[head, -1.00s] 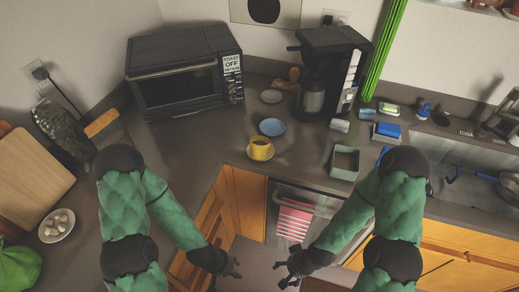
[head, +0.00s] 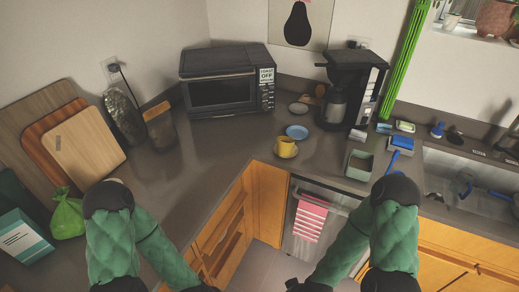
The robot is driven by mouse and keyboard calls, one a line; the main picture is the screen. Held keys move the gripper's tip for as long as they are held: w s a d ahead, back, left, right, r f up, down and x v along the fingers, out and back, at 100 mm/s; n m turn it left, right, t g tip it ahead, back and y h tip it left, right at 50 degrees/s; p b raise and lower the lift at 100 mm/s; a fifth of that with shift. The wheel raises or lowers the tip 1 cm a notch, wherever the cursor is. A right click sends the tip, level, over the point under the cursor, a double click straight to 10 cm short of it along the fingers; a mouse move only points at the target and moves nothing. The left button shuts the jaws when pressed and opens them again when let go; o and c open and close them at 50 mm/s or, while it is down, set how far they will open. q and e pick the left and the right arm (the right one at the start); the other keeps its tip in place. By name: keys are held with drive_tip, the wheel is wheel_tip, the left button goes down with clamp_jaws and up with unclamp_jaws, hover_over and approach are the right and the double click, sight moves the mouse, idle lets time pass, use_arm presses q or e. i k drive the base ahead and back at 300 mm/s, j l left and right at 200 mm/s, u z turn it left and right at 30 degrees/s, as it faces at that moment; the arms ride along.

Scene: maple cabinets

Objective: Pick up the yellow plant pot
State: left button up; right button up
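I cannot make out a plant pot that is clearly yellow. The one clearly yellow vessel is a cup (head: 286,148) on the counter near its inner corner. Plant pots stand on the windowsill at the top right: a pinkish-brown pot (head: 496,18) and a small pale pot (head: 451,19), both partly cut off by the frame. My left gripper (head: 207,288) and my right gripper (head: 296,285) are at the bottom edge, mostly cut off, far from the pots and below the counter's edge in the picture. Their fingers are hidden.
A toaster oven (head: 228,81) and a coffee maker (head: 350,88) stand at the back. A sink (head: 468,180) is at the right. Cutting boards (head: 84,145) and a green bag (head: 67,214) are at the left. The left counter (head: 165,180) has free room.

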sight(284, 144)
drive_tip(key=i+l+u, duration=0.1)
drive_tip(key=l+u, duration=0.2)
drive_tip(key=u, duration=0.15)
drive_tip(key=i+l+u, duration=0.1)
drive_tip(key=l+u, duration=0.55)
drive_tip(key=u, duration=0.25)
